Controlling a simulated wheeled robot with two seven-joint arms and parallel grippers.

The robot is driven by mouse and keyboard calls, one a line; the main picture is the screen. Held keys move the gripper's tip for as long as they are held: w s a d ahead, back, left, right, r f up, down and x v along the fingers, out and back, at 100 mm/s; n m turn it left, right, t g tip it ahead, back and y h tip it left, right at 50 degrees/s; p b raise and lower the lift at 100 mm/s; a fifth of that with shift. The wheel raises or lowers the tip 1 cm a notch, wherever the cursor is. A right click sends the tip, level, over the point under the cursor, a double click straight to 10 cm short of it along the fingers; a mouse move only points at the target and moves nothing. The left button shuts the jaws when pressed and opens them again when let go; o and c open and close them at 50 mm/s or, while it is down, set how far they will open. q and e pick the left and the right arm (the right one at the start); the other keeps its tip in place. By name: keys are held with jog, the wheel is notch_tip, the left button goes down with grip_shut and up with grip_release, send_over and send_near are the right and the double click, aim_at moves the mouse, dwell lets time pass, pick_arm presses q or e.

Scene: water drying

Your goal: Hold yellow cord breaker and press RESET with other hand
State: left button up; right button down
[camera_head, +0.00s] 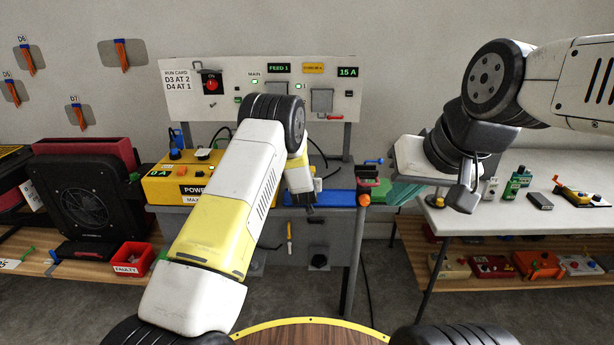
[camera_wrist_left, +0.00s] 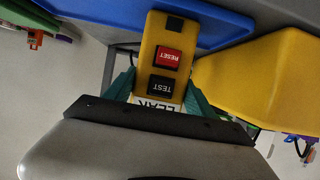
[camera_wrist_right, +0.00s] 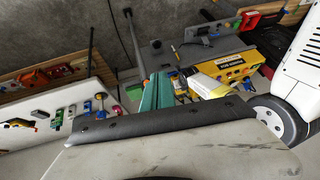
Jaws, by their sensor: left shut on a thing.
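The yellow cord breaker (camera_wrist_left: 147,50) shows in the left wrist view with a red RESET button (camera_wrist_left: 168,55) and a black TEST button (camera_wrist_left: 160,86). The teal fingers of my left gripper (camera_wrist_left: 160,92) are shut on its sides, near the TEST end. The RESET face is uncovered. In the head view my left arm hides the breaker. My right gripper (camera_head: 402,192) is raised at the right of the bench, apart from the breaker. Its teal fingers lie close together with nothing visible between them in the right wrist view (camera_wrist_right: 157,92).
A yellow power box (camera_head: 180,190) stands on the bench left of my left arm. An upright panel (camera_head: 335,105) with switches rises behind. A white table (camera_head: 520,215) with small devices is at right. A black fan (camera_head: 85,205) and red bin (camera_head: 132,257) are at left.

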jog(key=w+a+f+m+g+y, duration=0.35)
jog(key=w+a+f+y, duration=0.25)
jog(key=w+a+f, duration=0.55)
jog(key=w+a+f+m+g+y, duration=0.3)
jog(key=w+a+f+m+y, duration=0.35)
jog(key=a+f, duration=0.65)
jog(key=w+d+f+m+t+y, duration=0.2)
jog(key=w+f+m+t, duration=0.65)
jog(key=w, duration=0.35)
jog(key=w+d+m+t+h, duration=0.2)
jog(key=w+d+m+t, duration=0.2)
jog(key=w+d+t, duration=0.2)
jog(key=shift+w+d+f+t, duration=0.25)
jog(key=shift+w+d+t, duration=0.2)
jog(key=shift+t, duration=0.25)
jog(key=w, duration=0.8)
jog(key=shift+w, duration=0.35)
jog(key=shift+w, duration=0.1)
